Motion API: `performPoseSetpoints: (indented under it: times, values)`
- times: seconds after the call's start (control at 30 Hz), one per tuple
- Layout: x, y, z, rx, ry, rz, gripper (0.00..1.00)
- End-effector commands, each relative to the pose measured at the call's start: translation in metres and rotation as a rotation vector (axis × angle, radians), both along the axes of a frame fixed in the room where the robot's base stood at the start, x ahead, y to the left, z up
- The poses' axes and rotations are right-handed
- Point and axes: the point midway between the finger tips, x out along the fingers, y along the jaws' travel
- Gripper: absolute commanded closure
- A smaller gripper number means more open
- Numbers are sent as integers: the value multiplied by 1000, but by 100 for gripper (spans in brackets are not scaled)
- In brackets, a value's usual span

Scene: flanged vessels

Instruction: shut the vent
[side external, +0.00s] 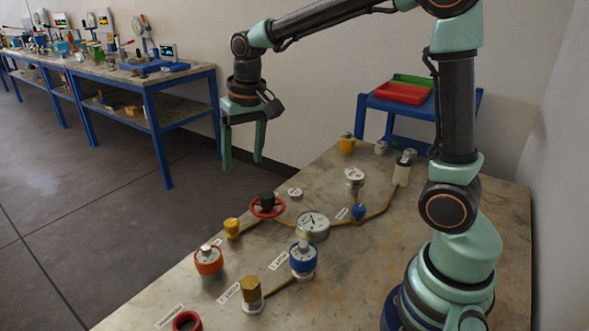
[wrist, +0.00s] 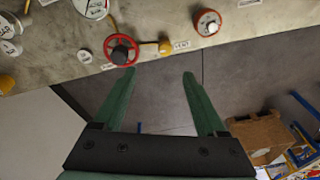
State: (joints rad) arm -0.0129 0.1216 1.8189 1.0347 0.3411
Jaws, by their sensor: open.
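A small label (wrist: 181,44) that seems to read "VENT" lies between a yellow fitting (wrist: 165,47) and an orange-red dial-topped valve (wrist: 207,22) in the wrist view. A red handwheel with a black hub (wrist: 122,50) is joined to the yellow fitting by a short pipe. In the side view, the handwheel (side external: 267,205), yellow fitting (side external: 231,228) and orange valve (side external: 208,262) stand along the bench's left edge. My gripper (side external: 242,164) is open, empty, pointing down and raised above them. Its fingers also show in the wrist view (wrist: 159,73). Whether the valves are turned shut is unclear.
The stone-topped bench (side external: 370,270) also carries a gauge (side external: 313,226), a blue valve (side external: 303,260), a brass hex fitting (side external: 251,294) and pipes. A blue stand with a red tray (side external: 402,93) is behind. Open floor (side external: 90,215) lies to the left.

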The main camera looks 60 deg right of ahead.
Motion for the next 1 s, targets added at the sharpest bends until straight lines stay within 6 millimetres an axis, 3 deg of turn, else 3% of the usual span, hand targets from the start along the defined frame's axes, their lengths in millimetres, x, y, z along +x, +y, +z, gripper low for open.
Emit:
performPoseSetpoints:
  times: [0.1,0.3,0.63,1.0]
  values:
    - [23,1,-26,7,64,-55,26]
    - [45,3,-56,12,127,-121,26]
    - [51,4,-81,11,147,-143,26]
    - [52,7,-149,11,149,-143,26]
